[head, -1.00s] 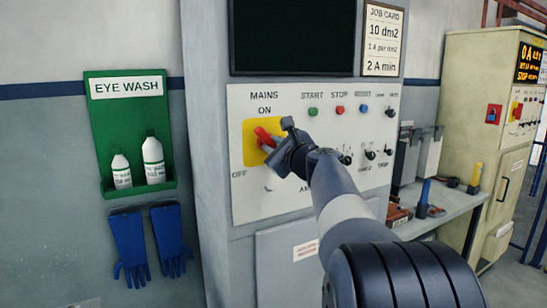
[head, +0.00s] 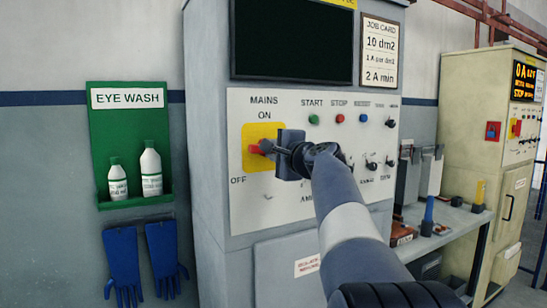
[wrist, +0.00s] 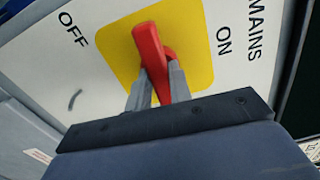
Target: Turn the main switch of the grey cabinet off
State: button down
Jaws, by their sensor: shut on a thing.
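The grey cabinet (head: 217,215) carries a white panel with a yellow plate (head: 250,133) marked MAINS, with ON above it and OFF at its lower left. The main switch's red handle (head: 256,149) stands on this plate, and it also shows in the wrist view (wrist: 149,45). My gripper (head: 271,148) is at the switch from the right, with its fingers (wrist: 160,78) on either side of the handle, shut on it. The gripper hides much of the switch in the head view. The handle's exact angle between the two marks is hard to tell.
Small buttons and knobs sit right of the switch, some behind my arm. A green eye wash board (head: 130,130) with bottles and blue gloves (head: 145,262) hang at the left. A cream cabinet (head: 470,120) and a bench (head: 462,222) stand at the right.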

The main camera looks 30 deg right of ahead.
jog(key=shift+n, duration=0.5)
